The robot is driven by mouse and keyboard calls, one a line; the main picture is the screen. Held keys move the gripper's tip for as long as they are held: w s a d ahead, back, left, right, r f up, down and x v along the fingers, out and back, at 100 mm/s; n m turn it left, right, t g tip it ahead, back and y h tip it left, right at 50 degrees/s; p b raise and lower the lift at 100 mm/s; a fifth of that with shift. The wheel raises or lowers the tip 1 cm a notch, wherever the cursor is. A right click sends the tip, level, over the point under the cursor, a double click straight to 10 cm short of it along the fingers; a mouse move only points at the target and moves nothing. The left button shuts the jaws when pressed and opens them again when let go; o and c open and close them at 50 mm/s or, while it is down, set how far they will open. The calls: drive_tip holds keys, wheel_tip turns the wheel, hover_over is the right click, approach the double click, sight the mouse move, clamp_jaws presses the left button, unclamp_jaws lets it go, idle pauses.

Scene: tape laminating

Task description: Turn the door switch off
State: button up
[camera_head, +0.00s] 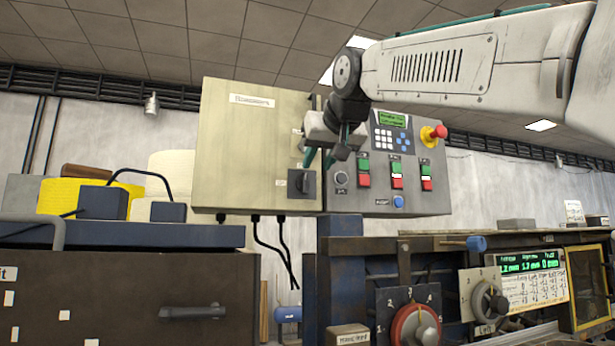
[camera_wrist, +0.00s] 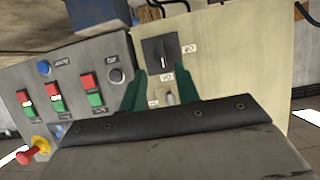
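The beige cabinet (camera_head: 240,150) carries a black rotary switch (camera_head: 302,184) near its lower right edge. In the wrist view this switch (camera_wrist: 162,50) sits just beyond the fingertips, its handle close to vertical. A small metal switch (camera_wrist: 170,97) shows between the fingers in the wrist view. The labels beside both are too small to read, so I cannot tell which is the door switch. My gripper (camera_head: 320,163) is open, with green fingers pointing at the cabinet. In the wrist view the gripper (camera_wrist: 161,74) has clear space between its fingertips and holds nothing.
The grey control panel (camera_head: 345,200) adjoins the cabinet on the right, with a keypad, green and red buttons and a red emergency knob (camera_head: 433,134). Black cables (camera_head: 265,242) hang below the cabinet. Machinery with a red dial (camera_head: 414,325) stands below.

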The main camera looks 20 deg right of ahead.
sight(305, 179)
drive_tip(key=x, duration=0.5)
drive_tip(key=r+x, duration=0.1)
drive_tip(key=x, duration=0.1)
drive_tip(key=shift+w+f, duration=0.1)
drive_tip(key=shift+w, duration=0.4)
clamp_jaws()
